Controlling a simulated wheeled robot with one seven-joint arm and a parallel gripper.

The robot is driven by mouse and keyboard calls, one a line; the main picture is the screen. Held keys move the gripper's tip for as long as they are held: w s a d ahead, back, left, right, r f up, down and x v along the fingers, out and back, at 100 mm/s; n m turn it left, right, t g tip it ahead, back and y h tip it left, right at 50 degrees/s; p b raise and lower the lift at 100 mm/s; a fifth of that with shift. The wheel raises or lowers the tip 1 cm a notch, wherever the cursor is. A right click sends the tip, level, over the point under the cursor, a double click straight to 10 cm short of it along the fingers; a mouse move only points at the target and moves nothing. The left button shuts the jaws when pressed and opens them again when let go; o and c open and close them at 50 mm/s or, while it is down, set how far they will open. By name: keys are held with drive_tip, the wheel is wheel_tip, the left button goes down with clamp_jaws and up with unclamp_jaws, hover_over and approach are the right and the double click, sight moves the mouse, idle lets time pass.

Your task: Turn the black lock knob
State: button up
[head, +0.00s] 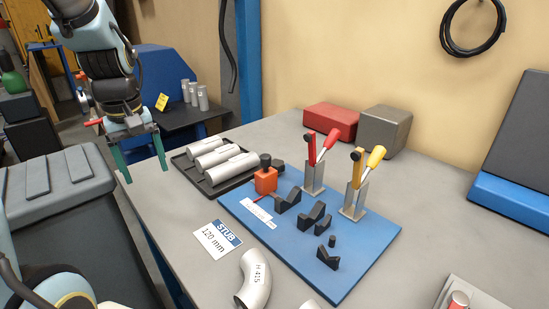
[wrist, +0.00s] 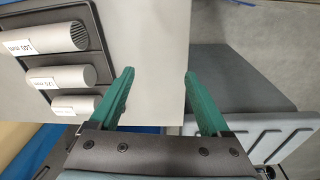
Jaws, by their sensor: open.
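The black lock knob (head: 265,159) sits on top of an orange block (head: 265,181) at the back left corner of the blue fixture plate (head: 350,262) in the head view. My gripper (head: 143,168) is at the left edge of the table, well to the left of the knob, with its green fingers pointing down. It is open and empty. In the wrist view my gripper (wrist: 158,80) shows its two fingers spread over the table edge. The knob is not visible in the wrist view.
A black tray (head: 236,182) with several grey tubes lies between my gripper and the plate; it also shows in the wrist view (wrist: 98,40). Red-handled (head: 310,150) and yellow-handled (head: 357,180) clamps stand on the plate. A STUB card (head: 217,240) and a curved pipe (head: 254,280) lie in front.

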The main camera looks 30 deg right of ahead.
drive_tip(key=shift+n+g, duration=0.4)
drive_tip(key=shift+n, duration=0.5)
drive_tip(key=d+r, duration=0.1)
drive_tip(key=d, duration=0.4)
drive_tip(key=d+r, duration=0.1)
drive_tip(key=d, duration=0.5)
drive_tip(key=d+r, duration=0.2)
drive_tip(key=d, duration=0.3)
drive_tip(key=shift+s+d, duration=0.2)
drive_tip(key=shift+s, duration=0.15)
wheel_tip(320, 180, up, 3)
drive_tip(key=n, duration=0.2)
hover_over(276, 162)
wheel_tip(276, 162, down, 10)
drive_tip(key=p, duration=0.2)
drive_tip(key=shift+s+f+p, duration=0.1)
drive_tip(key=shift+f+p, duration=0.15)
drive_tip(key=shift+p, duration=0.15)
clamp_jaws()
